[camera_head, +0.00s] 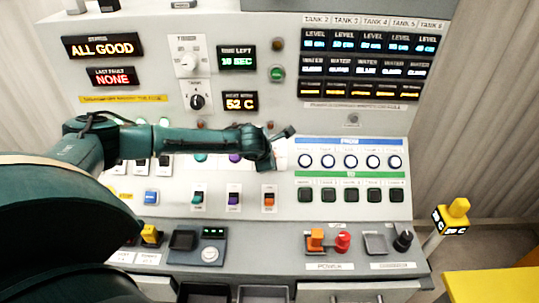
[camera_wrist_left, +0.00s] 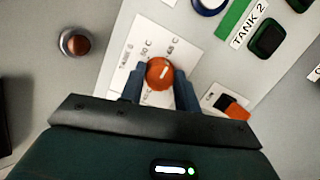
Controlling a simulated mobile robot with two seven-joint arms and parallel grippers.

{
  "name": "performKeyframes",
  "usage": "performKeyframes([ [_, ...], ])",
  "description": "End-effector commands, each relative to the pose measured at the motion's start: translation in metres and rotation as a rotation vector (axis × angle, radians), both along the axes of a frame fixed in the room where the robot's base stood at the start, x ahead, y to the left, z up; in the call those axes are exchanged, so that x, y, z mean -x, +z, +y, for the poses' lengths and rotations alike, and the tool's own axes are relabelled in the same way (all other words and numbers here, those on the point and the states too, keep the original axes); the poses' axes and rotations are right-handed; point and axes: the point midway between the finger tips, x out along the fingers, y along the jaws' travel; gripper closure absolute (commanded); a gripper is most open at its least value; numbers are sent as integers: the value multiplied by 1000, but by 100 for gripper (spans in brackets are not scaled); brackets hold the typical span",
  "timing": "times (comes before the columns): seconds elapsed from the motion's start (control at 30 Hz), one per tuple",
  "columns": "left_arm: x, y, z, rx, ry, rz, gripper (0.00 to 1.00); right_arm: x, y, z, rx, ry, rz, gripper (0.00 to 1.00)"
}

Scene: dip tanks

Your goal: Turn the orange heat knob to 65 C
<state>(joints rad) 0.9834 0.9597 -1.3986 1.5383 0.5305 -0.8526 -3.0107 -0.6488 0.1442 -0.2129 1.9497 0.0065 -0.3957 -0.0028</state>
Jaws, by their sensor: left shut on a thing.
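The round orange heat knob (camera_wrist_left: 159,74) has a short white pointer mark and sits on a white scale plate (camera_wrist_left: 118,72) with small printed temperature marks, too blurred to read surely. My left gripper (camera_wrist_left: 160,84) is shut on this knob, one finger on each side. In the head view my left gripper (camera_head: 279,148) is against the sloped panel, just left of the blue-ringed dials, and hides the knob.
A display (camera_head: 240,101) reads 52 C. Blue-ringed dials (camera_head: 350,161) and green-topped buttons (camera_head: 351,194) lie right of the gripper. Coloured rocker switches (camera_head: 234,199) are below. A brown round button (camera_wrist_left: 74,43) is near the knob.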

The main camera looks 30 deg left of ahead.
Motion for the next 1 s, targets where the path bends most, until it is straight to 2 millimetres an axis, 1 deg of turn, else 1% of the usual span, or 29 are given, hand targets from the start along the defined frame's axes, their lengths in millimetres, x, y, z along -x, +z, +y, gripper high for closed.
performKeyframes([
  [0.17, 0, 0, 0, -1, 0, 2, 91, 0, 0, 0, 0, 0, 0, 64],
  [0.2, 0, 0, 0, -1, 0, 2, 65, 0, 0, 0, 0, 0, 0, 64],
  [0.43, 0, 0, 0, 0, 0, 0, 46, 0, 0, 0, 0, 0, 0, 64],
  [0.67, 0, 0, 0, 0, 0, 0, 46, 0, 0, 0, 0, 0, 0, 64],
  [0.77, 3, 3, 0, 1, 0, -2, 46, 0, 0, 0, 0, 0, 0, 64],
  [0.87, 9, 11, -2, 1, -1, -2, 46, 0, -1, 0, -1, -1, 0, 64],
  [0.97, 21, 24, -4, 0, -2, -2, 46, 0, -2, 0, -2, -1, -1, 64],
  [1.0, 26, 31, -5, 0, -1, -3, 46, 0, -1, 0, -2, -1, -1, 64],
])
